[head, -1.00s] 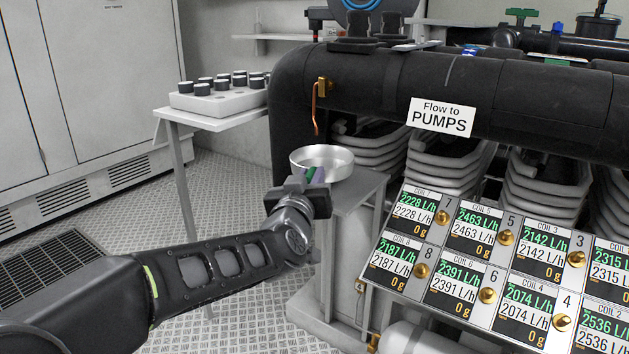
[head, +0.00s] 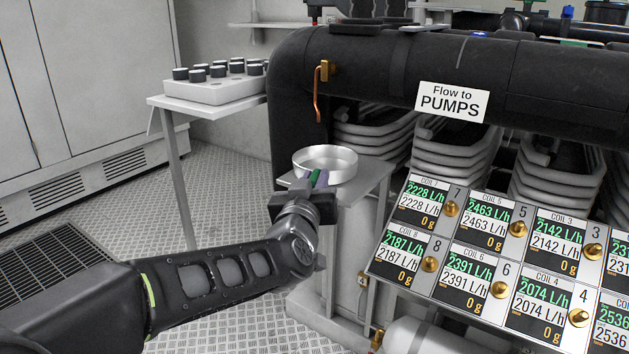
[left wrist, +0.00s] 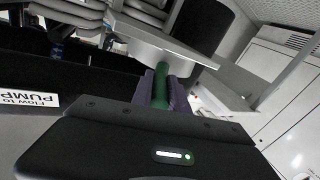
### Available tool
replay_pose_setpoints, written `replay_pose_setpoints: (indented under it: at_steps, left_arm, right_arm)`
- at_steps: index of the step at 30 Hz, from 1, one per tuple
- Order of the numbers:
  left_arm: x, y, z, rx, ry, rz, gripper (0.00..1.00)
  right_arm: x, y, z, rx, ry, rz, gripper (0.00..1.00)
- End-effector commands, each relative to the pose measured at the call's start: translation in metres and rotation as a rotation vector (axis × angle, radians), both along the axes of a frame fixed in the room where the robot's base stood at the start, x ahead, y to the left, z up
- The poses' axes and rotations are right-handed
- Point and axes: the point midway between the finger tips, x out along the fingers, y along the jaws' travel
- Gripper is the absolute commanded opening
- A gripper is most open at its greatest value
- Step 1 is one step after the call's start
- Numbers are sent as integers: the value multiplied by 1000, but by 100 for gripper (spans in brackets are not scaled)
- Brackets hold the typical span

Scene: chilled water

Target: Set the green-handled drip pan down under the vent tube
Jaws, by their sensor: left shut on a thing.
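The drip pan (head: 326,165) is a round, shallow silver dish with a green handle (head: 314,178). My left gripper (head: 317,181) is shut on the green handle, which also shows between its fingers in the left wrist view (left wrist: 161,85). The pan is at the small grey stand (head: 372,180); whether its base touches the top cannot be told. The copper vent tube (head: 316,98) hangs from a brass fitting on the black pipe, its lower end just above the pan's back rim in the head view. My right gripper is not in view.
The thick black pipe (head: 380,75) runs above the stand, with ribbed grey coils behind. A sloped panel of flow displays (head: 480,255) stands close at the right. A side table (head: 170,104) with black-capped bottles in a white rack is at the left.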

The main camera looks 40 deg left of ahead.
Motion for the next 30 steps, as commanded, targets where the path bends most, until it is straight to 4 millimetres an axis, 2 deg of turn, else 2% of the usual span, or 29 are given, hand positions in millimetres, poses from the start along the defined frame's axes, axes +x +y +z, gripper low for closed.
replay_pose_setpoints:
  at_steps: [1,2,9,21,26,30]
  left_arm:
    - [0,0,-3,1,-2,0,0]
    - [0,0,-3,0,0,0,21]
    - [0,0,-2,0,0,0,41]
    - [-1,0,3,0,0,0,42]
    - [-18,-8,5,1,-2,0,42]
    - [-44,-20,6,1,-2,1,42]
  right_arm:
    - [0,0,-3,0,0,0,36]
    - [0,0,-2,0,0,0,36]
    - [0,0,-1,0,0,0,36]
    - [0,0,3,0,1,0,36]
    - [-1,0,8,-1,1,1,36]
    - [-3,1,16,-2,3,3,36]
